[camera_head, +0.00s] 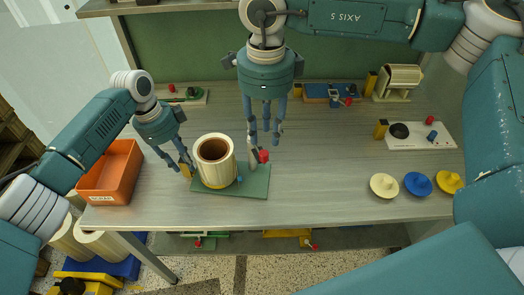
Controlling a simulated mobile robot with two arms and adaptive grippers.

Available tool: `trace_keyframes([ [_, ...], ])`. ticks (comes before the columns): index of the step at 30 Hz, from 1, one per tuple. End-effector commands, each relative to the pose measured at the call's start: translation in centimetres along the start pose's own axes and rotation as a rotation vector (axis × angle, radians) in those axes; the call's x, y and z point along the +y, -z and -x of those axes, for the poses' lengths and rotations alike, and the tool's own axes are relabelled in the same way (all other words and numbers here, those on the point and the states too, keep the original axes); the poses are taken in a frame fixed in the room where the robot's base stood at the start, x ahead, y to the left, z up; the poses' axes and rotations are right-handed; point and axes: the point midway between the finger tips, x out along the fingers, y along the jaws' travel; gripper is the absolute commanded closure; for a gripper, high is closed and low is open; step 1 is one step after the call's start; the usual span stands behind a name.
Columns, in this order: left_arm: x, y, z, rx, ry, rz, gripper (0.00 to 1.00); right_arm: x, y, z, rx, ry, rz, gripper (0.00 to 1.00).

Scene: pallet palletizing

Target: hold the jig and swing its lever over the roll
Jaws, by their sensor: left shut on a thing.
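The jig has a green base plate (258,183) on the table. A cream roll (216,165) with a brown hollow core stands upright on it. A grey lever (252,152) with a red knob (263,156) stands at the right of the roll, apart from its top. My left gripper (186,170) is shut on the jig's yellow block (186,172) at the left of the roll. My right gripper (265,138) points down just above the lever and knob, with its fingers apart. Whether a finger touches the lever cannot be told.
An orange bin (112,172) stands at the table's left. Yellow, blue and cream knobbed discs (418,184) lie at the front right. A white panel (418,135), a cream fixture (399,82) and a blue fixture (330,94) stand behind. The table's middle right is clear.

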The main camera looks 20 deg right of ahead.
Motion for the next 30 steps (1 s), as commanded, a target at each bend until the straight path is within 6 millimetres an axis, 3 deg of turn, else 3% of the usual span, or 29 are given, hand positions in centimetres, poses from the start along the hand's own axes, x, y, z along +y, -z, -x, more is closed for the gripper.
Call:
trace_keyframes([
  [12, 0.5, -0.2, -0.6, -0.003, -0.014, 0.002, 1.00, 0.1, 0.0, -5.2, -0.001, -0.004, -0.001, 0.70],
  [26, 0.5, -0.2, -0.6, -0.003, -0.014, 0.002, 1.00, 0.1, -0.1, -6.2, -0.003, -0.002, -0.002, 0.70],
  [30, 0.5, -0.2, -0.6, -0.003, -0.014, 0.002, 1.00, 0.1, -0.1, -6.2, -0.003, -0.002, -0.002, 0.94],
])
